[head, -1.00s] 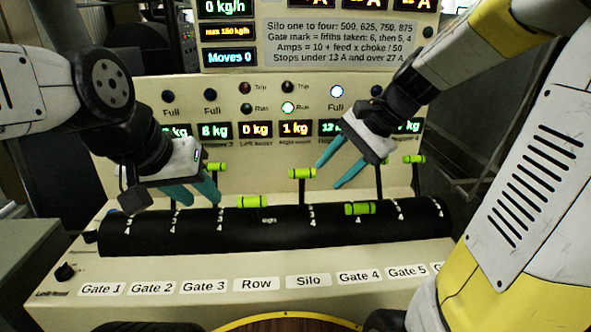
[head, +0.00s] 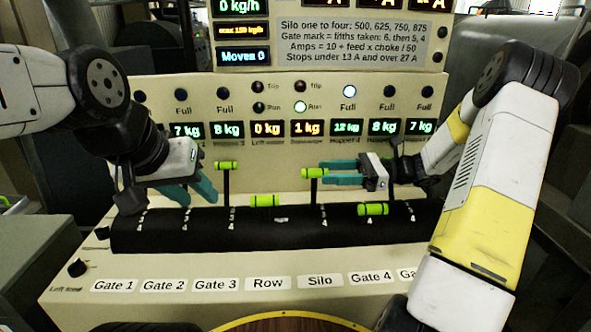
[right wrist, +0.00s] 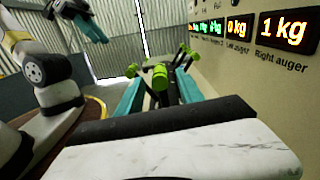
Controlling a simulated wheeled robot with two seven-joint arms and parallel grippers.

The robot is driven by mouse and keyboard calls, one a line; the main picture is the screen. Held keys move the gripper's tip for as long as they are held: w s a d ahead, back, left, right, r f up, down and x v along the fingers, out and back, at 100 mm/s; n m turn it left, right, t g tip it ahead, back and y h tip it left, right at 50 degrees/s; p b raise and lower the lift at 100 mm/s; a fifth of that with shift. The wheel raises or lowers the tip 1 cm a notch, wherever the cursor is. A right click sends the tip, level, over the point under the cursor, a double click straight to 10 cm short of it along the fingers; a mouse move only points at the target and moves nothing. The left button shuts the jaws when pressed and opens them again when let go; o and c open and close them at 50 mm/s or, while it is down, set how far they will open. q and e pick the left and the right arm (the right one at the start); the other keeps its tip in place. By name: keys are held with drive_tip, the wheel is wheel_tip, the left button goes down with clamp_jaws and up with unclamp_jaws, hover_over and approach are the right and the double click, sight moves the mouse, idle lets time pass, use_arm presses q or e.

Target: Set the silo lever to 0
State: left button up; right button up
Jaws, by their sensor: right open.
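The silo lever (head: 314,173) has a yellow-green cross handle on a dark stem and stands raised above the black drum, over the "Silo" label (head: 320,281). My right gripper (head: 325,172) comes from the right, its teal fingers open and level, with the tips at the lever's handle. In the right wrist view a green handle (right wrist: 160,77) shows between the two fingers; I cannot tell whether they touch it. My left gripper (head: 198,202) is open and empty over the left part of the drum. The lever's exact mark is too small to read.
The row lever (head: 265,201) and gate 4 lever (head: 372,209) lie low beside the silo lever. The gate 3 lever (head: 226,165) stands raised. The black drum (head: 285,240) runs along the panel. The displays (head: 300,128) are behind.

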sight(311, 173)
drive_tip(key=a, duration=0.7)
clamp_jaws()
idle(1.3)
